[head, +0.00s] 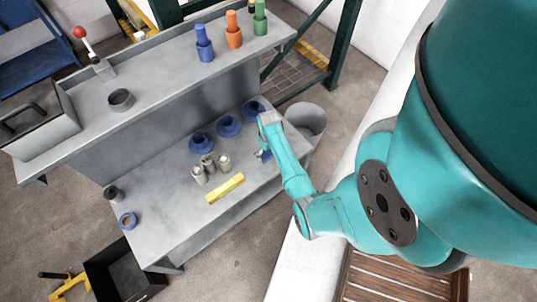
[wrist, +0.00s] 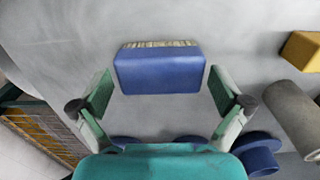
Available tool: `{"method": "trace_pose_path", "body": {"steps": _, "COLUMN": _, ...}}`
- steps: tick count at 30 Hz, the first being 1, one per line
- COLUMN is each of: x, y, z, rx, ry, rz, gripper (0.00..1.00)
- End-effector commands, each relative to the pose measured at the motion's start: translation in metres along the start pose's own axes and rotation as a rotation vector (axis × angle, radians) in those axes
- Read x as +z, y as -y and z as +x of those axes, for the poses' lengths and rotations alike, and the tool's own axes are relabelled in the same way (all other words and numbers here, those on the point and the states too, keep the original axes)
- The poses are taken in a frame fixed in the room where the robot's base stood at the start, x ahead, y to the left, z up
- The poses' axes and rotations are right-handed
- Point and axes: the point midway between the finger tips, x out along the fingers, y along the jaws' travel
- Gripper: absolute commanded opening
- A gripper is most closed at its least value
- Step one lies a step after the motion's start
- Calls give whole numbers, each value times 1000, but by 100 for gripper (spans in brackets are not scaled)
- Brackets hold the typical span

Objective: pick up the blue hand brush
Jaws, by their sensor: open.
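The blue hand brush (wrist: 160,72) shows in the wrist view as a blue block with a strip of pale bristles along its far edge. It lies on the grey bench top (wrist: 60,50). My gripper (wrist: 161,90) is open, with one green-padded finger on each side of the brush's near part. I see gaps between both pads and the brush. The brush's far part reaches beyond the fingertips. In the head view the brush (head: 265,156) is a small blue patch, mostly hidden by my arm at the right part of the bench's lower surface.
A yellow block (head: 225,188) and several grey cylinders (head: 224,162) stand left of my gripper in the head view. Blue flanged parts (head: 228,126) line the back of the lower surface. A grey bin (head: 307,118) stands past the bench's right end.

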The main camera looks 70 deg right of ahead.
Motion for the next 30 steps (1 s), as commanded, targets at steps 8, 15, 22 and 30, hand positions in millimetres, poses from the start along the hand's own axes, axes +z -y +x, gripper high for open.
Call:
{"method": "trace_pose_path", "body": {"steps": 8, "x": 0, "y": 0, "z": 15, "rx": 0, "ry": -1, "rz": 0, "gripper": 100}}
{"method": "trace_pose_path", "body": {"steps": 15, "x": 0, "y": 0, "z": 15, "rx": 0, "ry": -1, "rz": 0, "gripper": 75}}
{"method": "trace_pose_path", "body": {"steps": 22, "x": 0, "y": 0, "z": 15, "rx": 0, "ry": 0, "rz": 0, "gripper": 51}}
{"method": "trace_pose_path", "body": {"steps": 30, "x": 0, "y": 0, "z": 10, "rx": 0, "ry": -1, "rz": 0, "gripper": 51}}
